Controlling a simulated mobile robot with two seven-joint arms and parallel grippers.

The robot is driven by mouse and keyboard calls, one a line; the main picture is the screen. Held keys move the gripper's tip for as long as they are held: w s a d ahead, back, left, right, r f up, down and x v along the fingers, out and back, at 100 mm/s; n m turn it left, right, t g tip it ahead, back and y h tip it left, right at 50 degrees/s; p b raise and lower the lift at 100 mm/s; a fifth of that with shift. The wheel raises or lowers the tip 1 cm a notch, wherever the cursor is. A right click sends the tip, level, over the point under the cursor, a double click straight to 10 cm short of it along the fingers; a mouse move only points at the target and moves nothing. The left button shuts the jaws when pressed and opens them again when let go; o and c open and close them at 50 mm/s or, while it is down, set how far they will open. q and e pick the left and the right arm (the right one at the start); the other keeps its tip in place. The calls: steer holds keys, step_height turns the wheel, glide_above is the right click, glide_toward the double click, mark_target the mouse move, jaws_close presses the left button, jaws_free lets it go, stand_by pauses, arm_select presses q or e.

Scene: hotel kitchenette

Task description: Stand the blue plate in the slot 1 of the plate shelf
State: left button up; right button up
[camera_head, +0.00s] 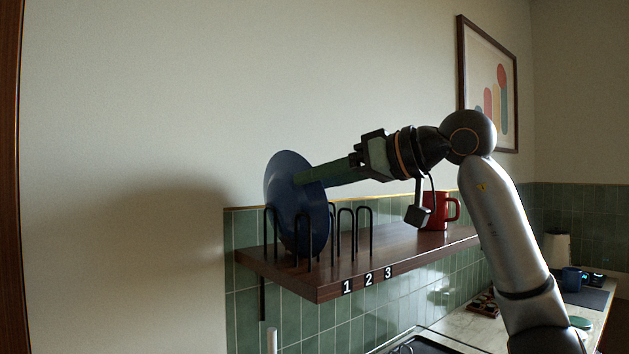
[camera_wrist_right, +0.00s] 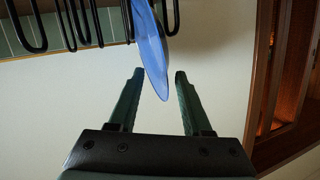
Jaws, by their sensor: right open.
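The blue plate (camera_head: 285,215) stands on edge in the wire rack (camera_head: 372,225) on the wooden shelf, among the leftmost hoops, its top leaning a little left. This looks like the slot on the side of label 1 (camera_head: 347,286). In the right wrist view the plate (camera_wrist_right: 148,40) is edge-on, with hoops on both sides. My right gripper (camera_head: 299,179) is open at the plate's upper part. Its fingers (camera_wrist_right: 158,75) lie on either side of the plate's edge, with gaps visible. Whether the plate's foot touches the shelf is hard to tell. My left gripper is not in view.
The dark wooden shelf (camera_head: 420,262) carries labels 1, 2 and 3 on its front edge. The hoops right of the plate hold nothing. A red mug (camera_head: 437,212) stands further right, behind my right arm.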

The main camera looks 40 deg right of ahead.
steer(key=p+v, duration=0.1)
steer(key=v, duration=1)
steer(key=shift+s, duration=0.15)
stand_by(0.3)
